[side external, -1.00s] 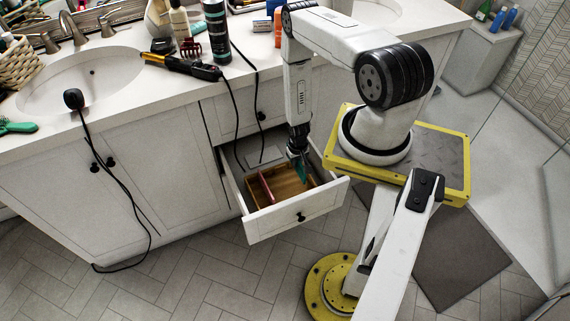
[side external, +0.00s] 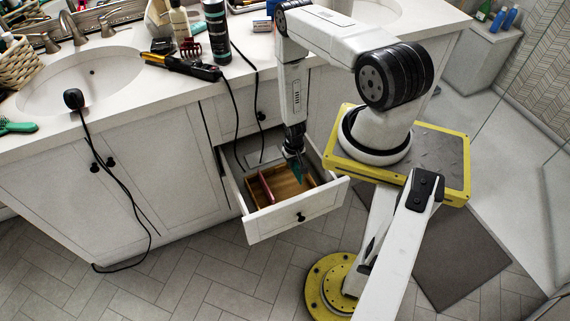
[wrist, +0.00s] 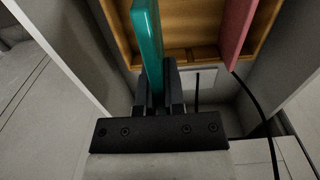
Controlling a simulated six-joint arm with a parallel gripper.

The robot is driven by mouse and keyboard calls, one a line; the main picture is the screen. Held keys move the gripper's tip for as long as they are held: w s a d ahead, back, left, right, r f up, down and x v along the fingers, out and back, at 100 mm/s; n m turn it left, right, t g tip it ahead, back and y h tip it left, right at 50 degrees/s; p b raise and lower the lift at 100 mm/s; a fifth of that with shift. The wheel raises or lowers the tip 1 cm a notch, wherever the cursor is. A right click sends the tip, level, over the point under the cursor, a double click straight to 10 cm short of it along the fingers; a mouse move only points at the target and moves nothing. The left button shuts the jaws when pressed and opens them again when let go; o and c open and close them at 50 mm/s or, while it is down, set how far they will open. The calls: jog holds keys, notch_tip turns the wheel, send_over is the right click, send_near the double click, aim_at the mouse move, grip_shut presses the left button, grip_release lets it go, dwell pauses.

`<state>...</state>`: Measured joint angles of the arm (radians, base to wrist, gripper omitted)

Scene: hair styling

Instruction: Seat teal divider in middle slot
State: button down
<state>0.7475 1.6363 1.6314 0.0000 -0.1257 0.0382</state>
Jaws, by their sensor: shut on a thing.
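The teal divider (wrist: 147,40) is a thin upright panel held between the fingers of my gripper (wrist: 163,85) in the wrist view. In the side view my gripper (side external: 293,150) points down over the open drawer, with the teal divider (side external: 297,171) below it. The wooden organizer (side external: 284,184) lies in the drawer. A pink divider (side external: 266,188) stands in its left part in the side view; it also shows at the upper right of the wrist view (wrist: 237,28). The middle slot is hard to make out, and I cannot tell whether the teal divider's lower edge touches the organizer.
The drawer front (side external: 298,211) and its side walls surround the organizer. Black cords (side external: 236,115) hang from the counter near the drawer's back left.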

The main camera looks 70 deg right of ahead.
jog(key=w+a, duration=0.3)
jog(key=shift+w+a+r, duration=0.1)
jog(key=shift+a, duration=0.1)
send_over(282, 190)
jog(key=shift+f, duration=2.95)
jog(key=shift+f, duration=2.05)
jog(key=shift+a+f, duration=0.1)
jog(key=shift+f, duration=0.05)
jog(key=c, duration=0.7)
grip_release()
jog(key=shift+c, duration=0.2)
